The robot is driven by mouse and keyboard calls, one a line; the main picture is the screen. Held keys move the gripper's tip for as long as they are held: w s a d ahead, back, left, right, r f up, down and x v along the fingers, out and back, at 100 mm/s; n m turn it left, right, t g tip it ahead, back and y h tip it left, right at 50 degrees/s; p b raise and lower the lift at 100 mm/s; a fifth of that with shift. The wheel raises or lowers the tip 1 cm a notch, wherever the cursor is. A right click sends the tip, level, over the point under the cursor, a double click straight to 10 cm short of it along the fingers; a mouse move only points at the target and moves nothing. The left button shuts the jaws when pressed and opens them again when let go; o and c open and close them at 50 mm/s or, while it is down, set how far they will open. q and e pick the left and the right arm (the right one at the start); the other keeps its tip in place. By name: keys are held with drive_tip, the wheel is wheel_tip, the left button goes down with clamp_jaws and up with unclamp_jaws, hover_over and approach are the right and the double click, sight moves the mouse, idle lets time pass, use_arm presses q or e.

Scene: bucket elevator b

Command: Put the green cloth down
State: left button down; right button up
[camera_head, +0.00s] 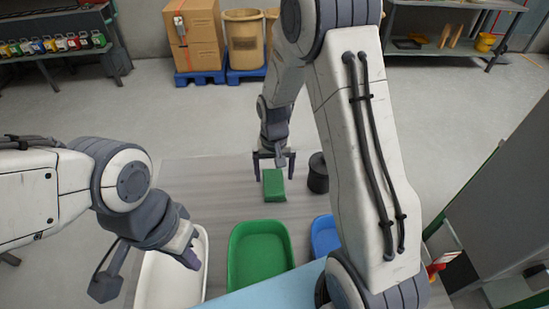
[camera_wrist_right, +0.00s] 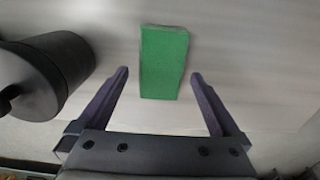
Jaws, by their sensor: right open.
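The green cloth (camera_head: 274,186) is a folded rectangular block lying on the grey table. In the right wrist view the cloth (camera_wrist_right: 163,62) lies flat, ahead of and between the fingertips. My right gripper (camera_head: 273,170) is open at the cloth's far end; its fingers (camera_wrist_right: 160,75) stand apart on both sides with a gap to the cloth. My left gripper (camera_head: 190,258) is over the white tray (camera_head: 147,290); I cannot tell whether its fingers are open or shut.
A dark cylindrical container (camera_head: 318,174) stands just right of the cloth; it is close to the right gripper in the wrist view (camera_wrist_right: 62,68). A green tray (camera_head: 234,262) and a blue tray (camera_head: 322,240) stand nearer. The table left of the cloth is clear.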

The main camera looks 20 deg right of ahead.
sight(274, 181)
wheel_tip(274, 181, up, 9)
drive_tip(key=s+a+r+n, duration=0.5)
drive_tip(key=s+a, duration=0.4)
drive_tip(key=a, duration=0.1)
drive_tip(key=s+a+n, duration=0.2)
drive_tip(key=s, duration=0.5)
drive_tip(key=s+a+n+y, duration=0.1)
drive_tip(key=s+a+n, duration=0.1)
drive_tip(key=s, duration=0.5)
drive_tip(key=shift+s+r+n+b, duration=0.25)
drive_tip(key=shift+s+n+b, duration=0.1)
drive_tip(key=shift+n, duration=0.45)
